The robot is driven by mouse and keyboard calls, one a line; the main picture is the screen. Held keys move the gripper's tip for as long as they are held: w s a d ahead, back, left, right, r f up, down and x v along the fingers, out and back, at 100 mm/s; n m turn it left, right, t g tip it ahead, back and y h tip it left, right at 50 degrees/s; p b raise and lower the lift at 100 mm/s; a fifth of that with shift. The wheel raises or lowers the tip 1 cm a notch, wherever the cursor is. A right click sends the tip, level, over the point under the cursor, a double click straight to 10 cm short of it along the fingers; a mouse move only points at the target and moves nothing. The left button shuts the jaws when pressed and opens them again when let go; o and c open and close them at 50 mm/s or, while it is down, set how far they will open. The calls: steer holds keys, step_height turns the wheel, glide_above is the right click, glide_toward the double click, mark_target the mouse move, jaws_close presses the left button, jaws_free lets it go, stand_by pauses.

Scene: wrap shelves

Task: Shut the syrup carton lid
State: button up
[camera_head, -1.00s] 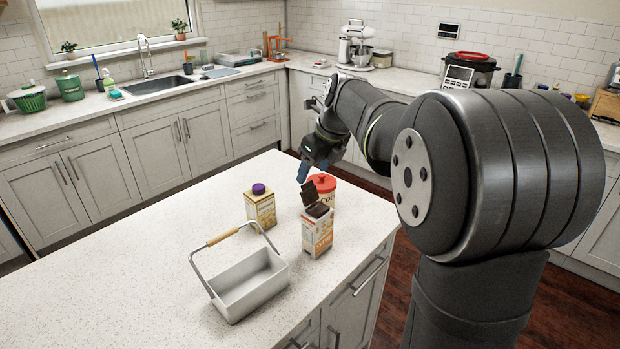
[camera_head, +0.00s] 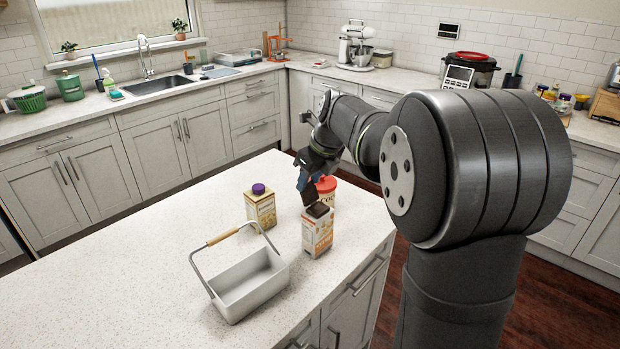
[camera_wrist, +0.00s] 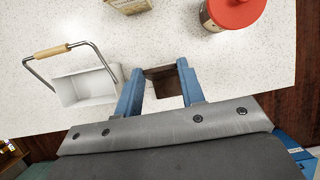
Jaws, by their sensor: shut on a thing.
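The syrup carton (camera_head: 317,236), white and orange, stands upright near the right edge of the island. Its dark brown lid (camera_head: 309,198) is still raised at the back of the dark top. My gripper (camera_head: 306,186) is at the lid from above and behind, its blue fingers shut on it. In the wrist view my gripper (camera_wrist: 160,69) has the brown lid (camera_wrist: 164,73) between its fingertips. The fingers hide part of the lid, and its exact angle is hard to tell.
A red-lidded canister (camera_head: 326,187) stands close behind the carton. A carton with a purple cap (camera_head: 261,209) stands to the left. A grey basket (camera_head: 247,297) with a raised wooden handle is front left. The island's left side is clear.

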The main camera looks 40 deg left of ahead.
steer(key=shift+d, duration=0.15)
steer(key=shift+d+y, duration=0.55)
steer(key=shift+y, duration=0.35)
steer(key=d+y, duration=0.2)
steer(key=y, duration=0.1)
steer(key=shift+f, duration=0.25)
steer(key=d+f+y, duration=0.2)
steer(key=d+y, duration=0.1)
steer(key=y, duration=1.1)
glide_toward(310, 190)
steer(key=shift+s+a+r, duration=0.2)
steer(key=shift+a+r, duration=0.3)
steer(key=shift+y, duration=0.3)
steer(key=o, duration=1)
